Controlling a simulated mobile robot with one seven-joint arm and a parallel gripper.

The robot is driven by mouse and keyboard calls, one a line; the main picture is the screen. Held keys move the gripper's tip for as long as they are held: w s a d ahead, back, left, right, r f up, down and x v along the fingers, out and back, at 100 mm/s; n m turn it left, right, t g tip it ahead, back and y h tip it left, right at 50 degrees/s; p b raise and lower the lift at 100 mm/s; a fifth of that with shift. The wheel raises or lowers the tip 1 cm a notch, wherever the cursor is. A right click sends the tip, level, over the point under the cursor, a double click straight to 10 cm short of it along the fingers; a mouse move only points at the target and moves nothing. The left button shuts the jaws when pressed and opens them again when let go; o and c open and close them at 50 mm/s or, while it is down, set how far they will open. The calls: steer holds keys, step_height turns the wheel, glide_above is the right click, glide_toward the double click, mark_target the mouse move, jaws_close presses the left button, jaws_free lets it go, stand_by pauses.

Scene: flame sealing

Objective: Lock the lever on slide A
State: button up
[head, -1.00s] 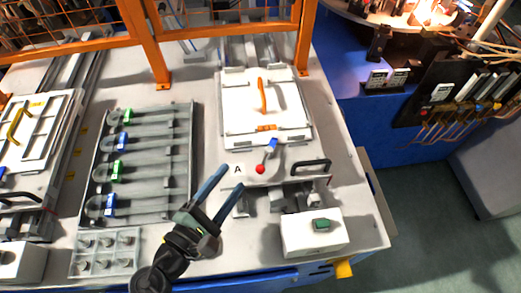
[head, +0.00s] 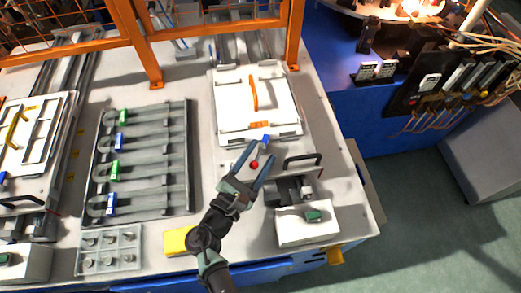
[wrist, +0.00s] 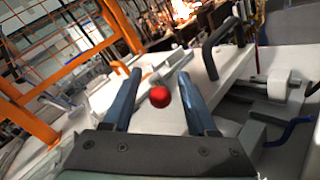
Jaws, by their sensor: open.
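Slide A (head: 230,122) is a white plate assembly with an orange handle, right of centre in the head view. In the wrist view the red knob (wrist: 160,97) shows between the open fingers (wrist: 160,75). A gap shows on each side; I see no contact. The letter A by the lever is hidden by my gripper.
A black handle (head: 303,162) stands right of the lever. A white box with a green button (head: 314,215) is in front of it. A rack with several green and blue clips (head: 140,165) lies to the left. An orange fence (head: 145,45) runs behind.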

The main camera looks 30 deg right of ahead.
steer(key=shift+w+d, duration=0.25)
steer(key=shift+d, duration=0.1)
jaws_close()
